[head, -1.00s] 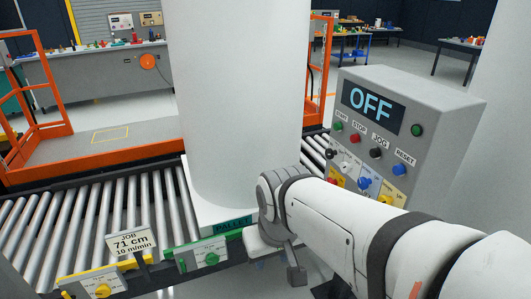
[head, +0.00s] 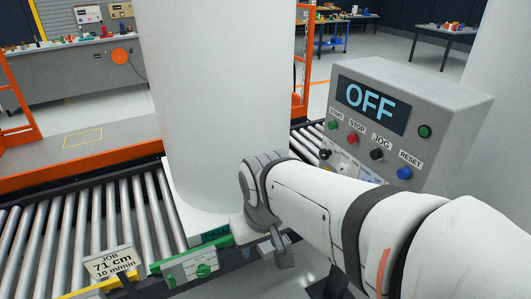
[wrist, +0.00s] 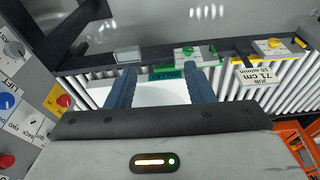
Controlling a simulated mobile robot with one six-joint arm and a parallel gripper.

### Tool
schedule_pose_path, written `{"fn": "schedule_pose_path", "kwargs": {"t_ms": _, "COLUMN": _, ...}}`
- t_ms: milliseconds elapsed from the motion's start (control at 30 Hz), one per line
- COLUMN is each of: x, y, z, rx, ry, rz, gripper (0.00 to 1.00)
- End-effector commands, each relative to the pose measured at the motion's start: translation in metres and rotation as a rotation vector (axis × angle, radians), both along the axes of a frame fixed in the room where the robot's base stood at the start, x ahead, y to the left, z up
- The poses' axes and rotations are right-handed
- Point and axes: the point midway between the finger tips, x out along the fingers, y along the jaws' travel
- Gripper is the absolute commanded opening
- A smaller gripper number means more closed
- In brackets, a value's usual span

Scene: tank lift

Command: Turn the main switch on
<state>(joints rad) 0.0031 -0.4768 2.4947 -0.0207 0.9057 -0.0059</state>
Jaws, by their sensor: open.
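The grey control box (head: 455,110) stands on the right in the head view, and its display (head: 371,104) reads OFF. My arm hides the lower part of its face there. In the wrist view, a red knob on a yellow plate (wrist: 64,101) at the left edge looks like the main switch; I cannot read a label or its setting. My gripper (wrist: 160,66) is open and empty, its two blue fingers apart over the conveyor edge, with the red knob to their left.
The box carries green, red, black and blue buttons such as the red STOP (head: 352,139).

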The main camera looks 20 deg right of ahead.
Motion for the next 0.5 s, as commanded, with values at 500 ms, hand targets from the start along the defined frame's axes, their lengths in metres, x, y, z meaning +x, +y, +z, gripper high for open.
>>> {"fn": "schedule_pose_path", "kwargs": {"t_ms": 500, "x": 0.079, "y": -0.124, "z": -0.031, "rx": -0.533, "ry": 0.556, "rz": 0.328, "gripper": 0.66}}
